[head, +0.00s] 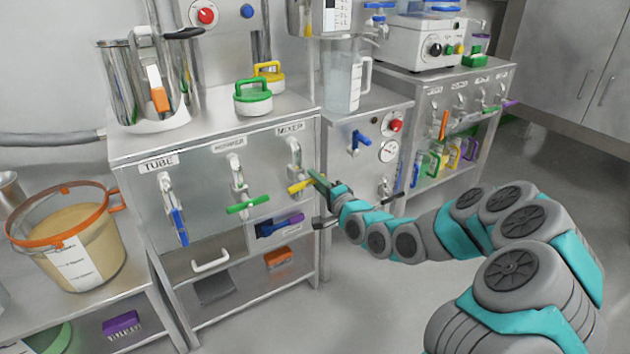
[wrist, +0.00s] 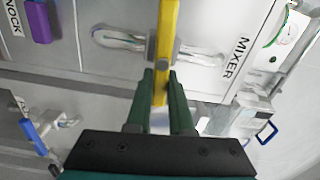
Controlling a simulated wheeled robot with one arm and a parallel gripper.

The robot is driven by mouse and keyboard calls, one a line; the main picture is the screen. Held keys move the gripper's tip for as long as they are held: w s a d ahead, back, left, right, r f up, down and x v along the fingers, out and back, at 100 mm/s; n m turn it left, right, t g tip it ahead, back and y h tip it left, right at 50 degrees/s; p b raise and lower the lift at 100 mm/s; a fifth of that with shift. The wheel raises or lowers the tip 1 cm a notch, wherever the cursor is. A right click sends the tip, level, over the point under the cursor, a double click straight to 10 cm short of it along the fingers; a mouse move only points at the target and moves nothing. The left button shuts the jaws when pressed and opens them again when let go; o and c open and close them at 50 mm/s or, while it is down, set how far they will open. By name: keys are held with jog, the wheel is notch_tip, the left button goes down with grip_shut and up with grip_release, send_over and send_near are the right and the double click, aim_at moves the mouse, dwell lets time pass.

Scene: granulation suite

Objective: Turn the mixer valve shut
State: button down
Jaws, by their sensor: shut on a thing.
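The mixer valve has a yellow lever (head: 299,187) below the MIXER label (head: 291,128) on the steel cabinet front. Its silver pipe (head: 294,152) runs downward. The lever lies roughly level, crosswise to that pipe. In the wrist view the yellow lever (wrist: 167,45) crosses the pipe (wrist: 120,38) at about a right angle. My gripper (head: 317,181) reaches it from the right. In the wrist view the dark green fingers of my gripper (wrist: 161,85) are shut on the lever's outer part. The fingers hide part of the lever.
To the left are a green crosswise lever (head: 248,204) and a blue lever (head: 180,226) hanging down under the TUBE label (head: 158,162). A purple handle (head: 290,219) sits below the mixer valve. A steel stand with a blue lever (head: 361,139) stands right. Floor is open at lower right.

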jog(key=shift+f+m, duration=0.15)
jog(key=shift+m, duration=0.45)
jog(key=c, duration=0.8)
grip_release()
jog(key=b+v, duration=0.1)
jog(key=v, duration=0.6)
jog(key=shift+s+d+b, duration=0.25)
jog(key=shift+s+b, duration=0.05)
jog(key=shift+s, duration=0.05)
